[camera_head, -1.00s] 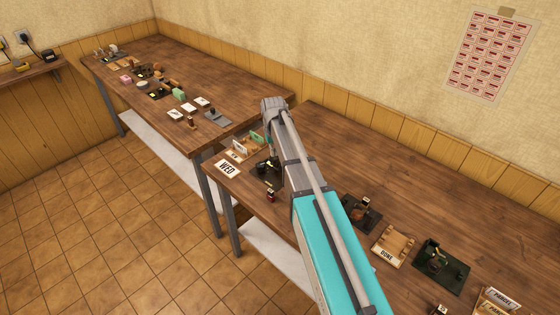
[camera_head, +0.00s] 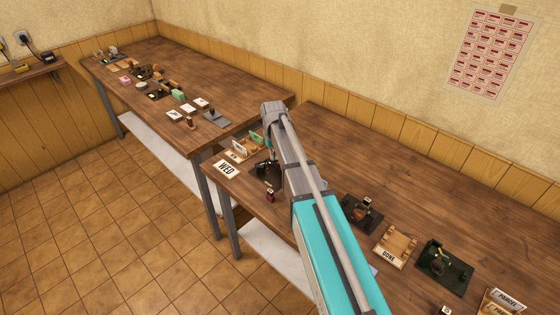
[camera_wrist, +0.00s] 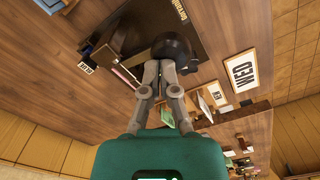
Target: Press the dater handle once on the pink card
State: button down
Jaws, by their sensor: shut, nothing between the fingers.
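The dater (camera_head: 266,172) is a dark device on a black base on the near table, beside the WED sign, partly hidden by my arm in the head view. In the wrist view its round black handle knob (camera_wrist: 172,46) shows above the dark base plate (camera_wrist: 205,25). My gripper (camera_wrist: 163,66) is shut and empty, its fingertips overlapping the lower edge of the knob in that view. I cannot tell whether they touch it. The pink card is not clearly made out; a pale pinkish strip shows beside the fingers in the wrist view.
The WED sign (camera_head: 228,168) stands left of the dater, with a card rack (camera_head: 243,147) behind it. A small dark red stamp (camera_head: 270,195) stands in front.

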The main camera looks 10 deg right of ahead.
jog(key=shift+f+b, duration=0.5)
jog(key=shift+f, duration=0.1)
dwell(0.5)
jog(key=shift+r+p, duration=2.4)
jog(key=shift+p, duration=0.05)
dwell(0.5)
jog(key=shift+r+p, duration=2.35)
jog(key=shift+r, duration=0.05)
jog(key=s, duration=2.4)
jog(key=shift+s+d+f+m+b, duration=0.2)
jog(key=shift+d+f+m+b, duration=0.05)
jog(key=shift+f+m+b, duration=0.15)
jog(key=shift+s, duration=0.1)
